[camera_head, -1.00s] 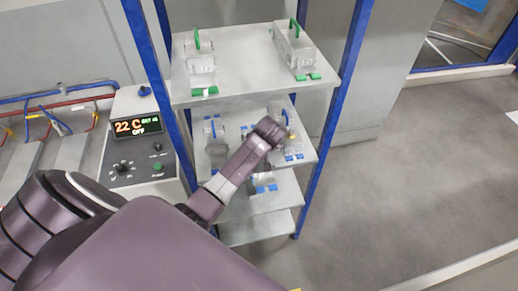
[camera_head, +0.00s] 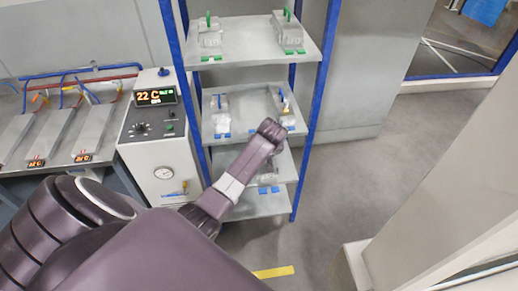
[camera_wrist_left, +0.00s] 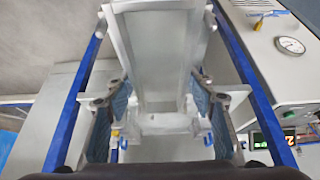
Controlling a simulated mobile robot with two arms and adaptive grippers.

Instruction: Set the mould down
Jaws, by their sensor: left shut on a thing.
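My left arm reaches in from the left in the head view, its wrist in front of the rack's second shelf. My left gripper (camera_wrist_left: 160,105) shows in the left wrist view as two blue-padded fingers, one on each side of a grey metal mould (camera_wrist_left: 160,125), and is shut on it. In the head view the wrist hides the fingers and most of the mould. A grey body with blue feet (camera_head: 268,189) shows just below the wrist, at the third shelf (camera_head: 245,180). I cannot tell whether it touches the shelf. My right gripper is not in view.
Two green-handled moulds (camera_head: 209,38) (camera_head: 289,33) stand on the top shelf. Two blue-footed moulds (camera_head: 221,115) (camera_head: 285,105) stand on the second. Blue posts (camera_head: 319,100) edge the rack. A control cabinet (camera_head: 155,130) stands left. The bottom shelf (camera_head: 258,206) looks bare.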

